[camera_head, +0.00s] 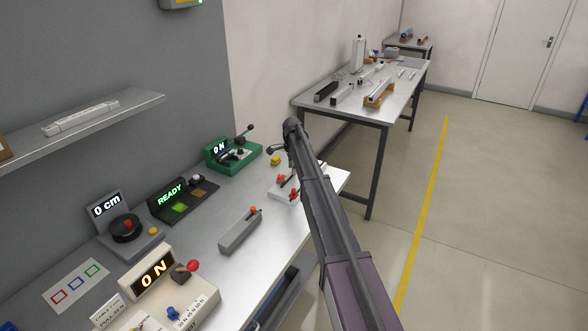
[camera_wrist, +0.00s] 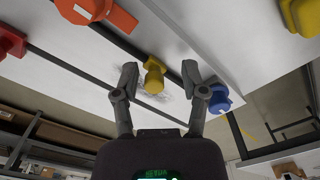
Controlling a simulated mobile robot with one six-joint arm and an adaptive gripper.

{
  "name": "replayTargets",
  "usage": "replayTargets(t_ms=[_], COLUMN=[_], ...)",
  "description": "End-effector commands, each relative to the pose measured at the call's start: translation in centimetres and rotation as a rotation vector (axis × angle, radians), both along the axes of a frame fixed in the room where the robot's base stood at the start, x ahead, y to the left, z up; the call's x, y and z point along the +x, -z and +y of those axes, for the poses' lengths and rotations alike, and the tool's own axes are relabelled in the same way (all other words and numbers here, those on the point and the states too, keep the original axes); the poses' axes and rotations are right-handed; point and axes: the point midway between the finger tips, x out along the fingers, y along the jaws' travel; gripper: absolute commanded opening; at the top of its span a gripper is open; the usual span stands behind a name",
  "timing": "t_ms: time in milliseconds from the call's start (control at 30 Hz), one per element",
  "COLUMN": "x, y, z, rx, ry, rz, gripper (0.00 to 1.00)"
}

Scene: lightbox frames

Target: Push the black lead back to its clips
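In the wrist view, my gripper (camera_wrist: 160,72) is open, with its two fingers spread. A yellow knob (camera_wrist: 154,76) shows between the fingertips; I cannot tell whether they touch it. Thin dark lines (camera_wrist: 75,70) cross the pale surface beside coloured knobs. I cannot tell whether one of them is the black lead, and I cannot make out its clips. In the head view, my arm reaches over the right part of the bench, and my gripper (camera_head: 274,149) is small and partly hidden by it. A pale board (camera_head: 278,193) with red and orange knobs lies beside my arm.
On the bench (camera_head: 205,262) stand a green device (camera_head: 231,155) showing ON, a READY panel (camera_head: 183,200), a grey block (camera_head: 240,231) and a cream ON box (camera_head: 158,277). The grey wall is behind. A second table (camera_head: 378,117) stands farther off; the floor to the right is clear.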

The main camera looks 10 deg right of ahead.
Motion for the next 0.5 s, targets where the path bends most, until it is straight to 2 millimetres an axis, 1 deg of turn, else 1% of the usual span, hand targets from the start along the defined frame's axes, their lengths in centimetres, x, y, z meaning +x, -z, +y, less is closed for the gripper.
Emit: replayTargets(t_ms=[367,500], x=[-0.22,-0.56], y=[0.0,0.0], z=[-0.36,-0.77], rx=[-0.003,-0.004], ry=[0.002,0.002], rz=[0.002,0.003], gripper=[0.59,0.59])
